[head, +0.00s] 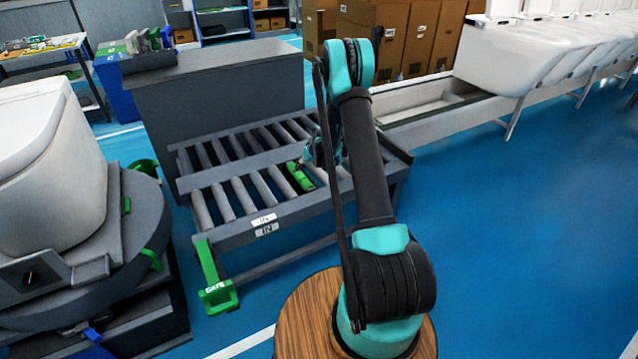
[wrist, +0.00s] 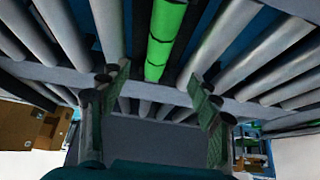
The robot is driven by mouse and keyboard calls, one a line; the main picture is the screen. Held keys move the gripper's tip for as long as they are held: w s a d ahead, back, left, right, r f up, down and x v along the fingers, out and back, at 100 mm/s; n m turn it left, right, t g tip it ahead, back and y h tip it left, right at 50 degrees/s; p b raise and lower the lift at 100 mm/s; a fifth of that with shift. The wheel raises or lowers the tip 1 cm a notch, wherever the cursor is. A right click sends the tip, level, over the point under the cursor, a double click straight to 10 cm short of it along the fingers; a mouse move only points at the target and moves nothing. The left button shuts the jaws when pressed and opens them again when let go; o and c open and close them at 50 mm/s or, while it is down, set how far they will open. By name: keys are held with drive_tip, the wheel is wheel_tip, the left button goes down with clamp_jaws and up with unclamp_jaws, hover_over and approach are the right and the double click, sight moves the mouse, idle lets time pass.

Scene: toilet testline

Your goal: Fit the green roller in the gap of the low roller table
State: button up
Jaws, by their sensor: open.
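The low roller table (head: 214,243) stands in front of a dark grey panel, with rows of grey rollers either side of a middle rail. The green roller (head: 300,177) lies in the near row, roughly in line with the grey rollers. In the wrist view the green roller (wrist: 165,35) has dark gaps on both sides and its end meets the rail. I cannot tell whether it is fully seated. My gripper (wrist: 160,84) is open and empty, its fingers spread to either side of the roller's line. In the head view my gripper (head: 318,155) is partly hidden by my arm.
A white toilet (head: 50,165) on a dark round stand is at the left. A green foot bracket (head: 217,290) projects from the table's near left corner. Cardboard boxes (head: 395,40) and a line of white toilets (head: 540,50) stand behind. Blue floor is clear at the right.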

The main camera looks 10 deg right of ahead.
drive_tip(key=s+r+m+h, duration=0.1)
drive_tip(key=s+r+m, duration=0.1)
drive_tip(key=s+r, duration=1.9)
drive_tip(key=s+d+f+m+g+h, duration=0.1)
drive_tip(key=s+d, duration=0.1)
drive_tip(key=s, duration=2.6)
drive_tip(key=shift+f+m+g, duration=0.25)
drive_tip(key=shift+m+g, duration=0.05)
drive_tip(key=shift+g, duration=0.1)
